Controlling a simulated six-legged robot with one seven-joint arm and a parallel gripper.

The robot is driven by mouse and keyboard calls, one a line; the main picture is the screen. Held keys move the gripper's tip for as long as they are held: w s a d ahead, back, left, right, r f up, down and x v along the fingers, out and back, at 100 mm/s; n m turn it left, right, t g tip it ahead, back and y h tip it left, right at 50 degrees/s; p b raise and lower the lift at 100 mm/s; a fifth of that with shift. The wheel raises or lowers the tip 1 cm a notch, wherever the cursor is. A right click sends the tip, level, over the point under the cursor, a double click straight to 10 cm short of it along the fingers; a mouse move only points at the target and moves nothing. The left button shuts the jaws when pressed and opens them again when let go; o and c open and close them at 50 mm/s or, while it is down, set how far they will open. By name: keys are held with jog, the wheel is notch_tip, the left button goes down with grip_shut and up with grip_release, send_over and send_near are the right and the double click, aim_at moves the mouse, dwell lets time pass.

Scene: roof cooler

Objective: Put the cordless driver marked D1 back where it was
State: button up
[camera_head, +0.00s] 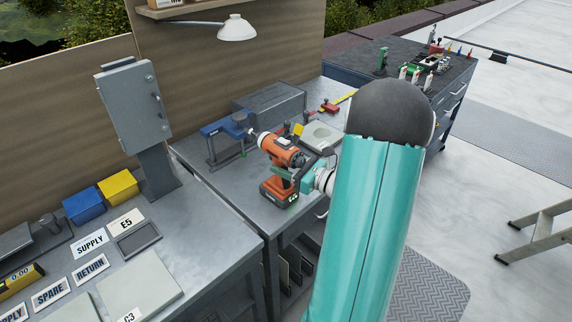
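An orange and black cordless driver (284,152) is upright at the front of the middle bench (222,188), its battery base (279,192) low and its nose toward the upper left. No D1 mark is readable on it. My gripper (293,175) reaches in from the right and its green fingers lie around the driver's handle, appearing shut on it. My teal arm hides the right part of the bench. I cannot tell whether the battery base touches the bench top. No place marked D1 shows.
A blue clamp stand (220,138) stands behind the driver, with a grey box (270,103) and a pale plate (320,135) near it. A grey cabinet on a post (134,105) stands left. A lamp (237,28) hangs above.

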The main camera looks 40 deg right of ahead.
jog(key=shift+s+r, duration=0.1)
jog(key=shift+r, duration=0.05)
jog(key=v, duration=1.1)
jog(key=shift+s, duration=0.4)
jog(key=shift+s+d, duration=0.1)
